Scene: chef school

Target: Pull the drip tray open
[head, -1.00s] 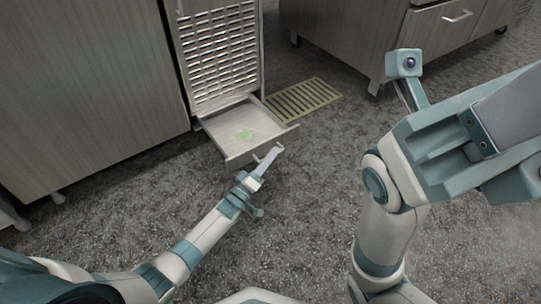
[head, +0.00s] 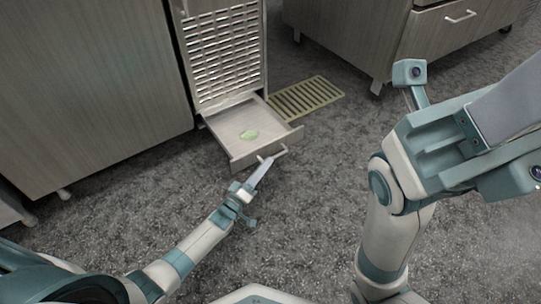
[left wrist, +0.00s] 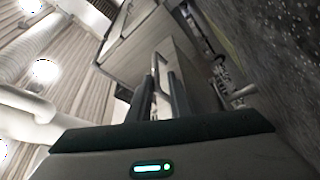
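The drip tray (head: 233,122) is a grey drawer at the foot of a cabinet with a slatted panel. It is pulled well out over the floor, and a small green patch (head: 249,134) lies inside. My left gripper (head: 268,160) is at the handle (head: 284,150) on the tray's front. In the left wrist view, the two dark fingers (left wrist: 158,95) stand on either side of the handle, close around it. My right gripper is not visible; only my right arm shows at the right of the head view.
The slatted cabinet (head: 222,50) stands behind the tray, with a wide cabinet (head: 80,90) to its left. A yellow-green floor grate (head: 306,97) lies right of the tray. Another cabinet (head: 350,35) stands at the back right. The carpet in front is clear.

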